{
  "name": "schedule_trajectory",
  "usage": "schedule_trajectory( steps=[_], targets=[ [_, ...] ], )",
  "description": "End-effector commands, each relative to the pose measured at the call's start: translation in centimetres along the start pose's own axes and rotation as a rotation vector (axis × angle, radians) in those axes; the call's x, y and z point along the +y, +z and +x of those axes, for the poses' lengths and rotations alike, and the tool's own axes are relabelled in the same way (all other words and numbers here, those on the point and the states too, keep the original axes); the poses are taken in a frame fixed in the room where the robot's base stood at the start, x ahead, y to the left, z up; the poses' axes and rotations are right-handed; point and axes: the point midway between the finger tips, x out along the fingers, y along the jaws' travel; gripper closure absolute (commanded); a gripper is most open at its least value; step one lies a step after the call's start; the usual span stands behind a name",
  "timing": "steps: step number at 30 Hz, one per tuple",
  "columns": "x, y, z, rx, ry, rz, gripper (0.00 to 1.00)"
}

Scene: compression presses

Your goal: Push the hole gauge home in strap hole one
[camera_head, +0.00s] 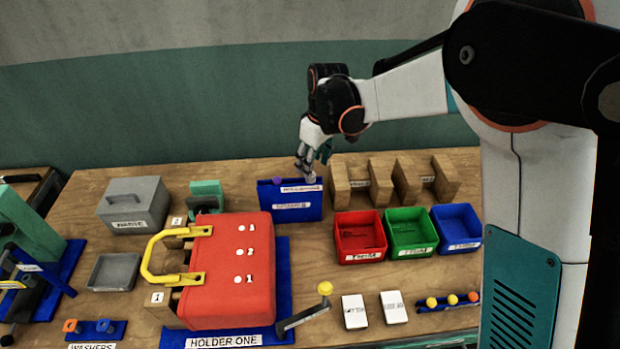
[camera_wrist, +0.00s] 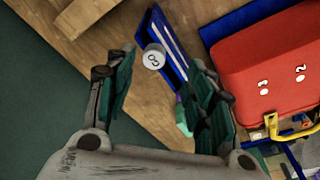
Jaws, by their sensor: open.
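A grey round-headed piece, likely the hole gauge (camera_head: 311,178), stands in the blue rack (camera_head: 290,210) at the back centre. The wrist view shows its pale round top (camera_wrist: 154,57) with a dark mark. My gripper (camera_head: 307,168) is open above the rack, its fingertips close to this piece. In the wrist view the top shows between the spread fingers (camera_wrist: 163,64); I see no grip on it. The red block (camera_head: 220,300) carries a row of three strap holes. The wrist view reads 3 and 2; hole one appears to be the front one (camera_head: 238,279) in the head view.
A purple knob (camera_head: 277,181) is beside the gauge in the rack. Wooden blocks (camera_head: 358,182) stand to its right, with red (camera_head: 360,238), green and blue bins in front. A yellow handle (camera_head: 152,262) juts left from the red block. A yellow-knobbed lever (camera_head: 325,289) stands at its right.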

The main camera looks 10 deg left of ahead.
Motion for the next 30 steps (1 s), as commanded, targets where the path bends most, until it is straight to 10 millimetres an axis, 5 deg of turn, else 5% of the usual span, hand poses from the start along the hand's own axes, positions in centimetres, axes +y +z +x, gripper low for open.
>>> schedule_trajectory(
  steps=[8,17,24,30],
  targets=[
    [0.2,-0.2,1.6,0.0,0.0,0.0,0.51],
    [0.8,-0.5,5.5,0.0,0.0,0.0,0.51],
    [0.8,-0.6,5.8,0.0,0.0,0.001,0.51],
    [0.8,-0.5,5.8,0.0,0.0,0.001,0.92]
  ],
)
